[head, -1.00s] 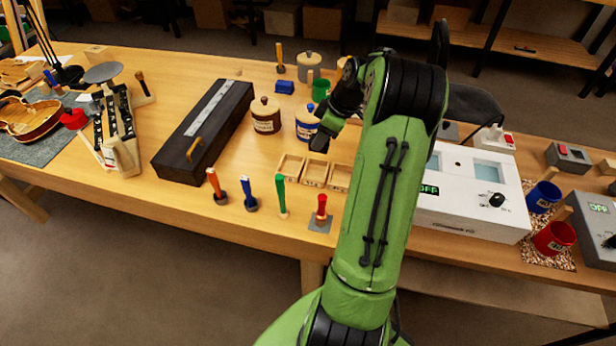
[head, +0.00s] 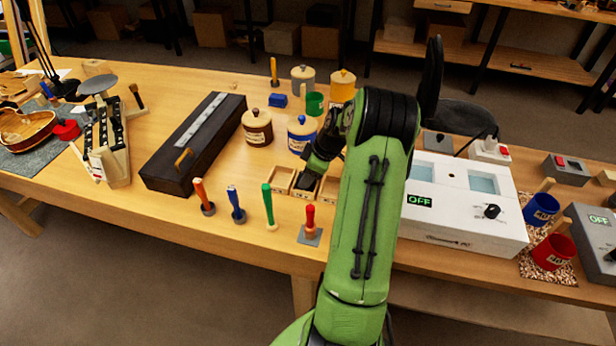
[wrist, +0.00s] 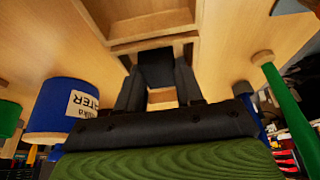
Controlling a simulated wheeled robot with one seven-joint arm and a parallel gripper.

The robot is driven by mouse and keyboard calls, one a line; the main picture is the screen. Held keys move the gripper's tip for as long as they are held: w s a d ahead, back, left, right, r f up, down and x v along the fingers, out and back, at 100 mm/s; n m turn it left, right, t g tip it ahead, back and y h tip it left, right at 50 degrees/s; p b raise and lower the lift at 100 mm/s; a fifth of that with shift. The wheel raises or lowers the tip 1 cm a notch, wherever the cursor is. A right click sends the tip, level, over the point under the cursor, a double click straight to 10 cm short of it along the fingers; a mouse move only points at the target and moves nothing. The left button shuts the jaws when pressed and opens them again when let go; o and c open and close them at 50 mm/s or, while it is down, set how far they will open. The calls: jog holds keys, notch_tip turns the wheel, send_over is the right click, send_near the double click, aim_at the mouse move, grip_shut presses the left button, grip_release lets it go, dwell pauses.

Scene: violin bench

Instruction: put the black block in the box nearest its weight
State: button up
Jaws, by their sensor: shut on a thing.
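Three small open wooden boxes stand side by side: the left box (head: 276,187), the middle box (head: 303,195) and the right box (head: 331,186). My gripper (head: 308,176) points down over the middle box. The black block (wrist: 156,68) shows between the two fingers in the wrist view, where my gripper (wrist: 158,88) is shut on it. Block and fingertips are at or just over the middle box's opening; I cannot tell whether the block touches its floor. My arm partly hides the right box, and I cannot read the box labels.
A blue-labelled jar (head: 302,135) and a brown jar (head: 257,128) stand behind the boxes. A green-handled tool (head: 268,206) and a red-handled tool (head: 310,220) stand in front. A long dark case (head: 195,143) lies left; a white instrument (head: 460,205) stands right.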

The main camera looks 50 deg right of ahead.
jog(key=shift+f, duration=0.15)
jog(key=o, duration=0.8)
jog(key=shift+o, duration=0.2)
jog(key=p+v, duration=0.3)
jog(key=v, duration=0.9)
jog(key=w+a+r+h, duration=0.1)
jog(key=a+r, duration=0.3)
jog(key=a, duration=0.2)
jog(key=w+a+r, duration=0.1)
jog(key=a+r, duration=0.3)
jog(key=a, duration=0.2)
jog(key=s+a+r+m+h, duration=0.1)
jog(key=s+a+r+m, duration=0.2)
jog(key=a, duration=0.9)
jog(key=s+a+m+t, duration=0.1)
jog(key=s+a+m, duration=0.1)
jog(key=s+a, duration=0.7)
jog(key=s, duration=0.4)
jog(key=shift+s+r+t, duration=0.15)
jog(key=shift+r+t, duration=0.2)
jog(key=shift+t, duration=0.05)
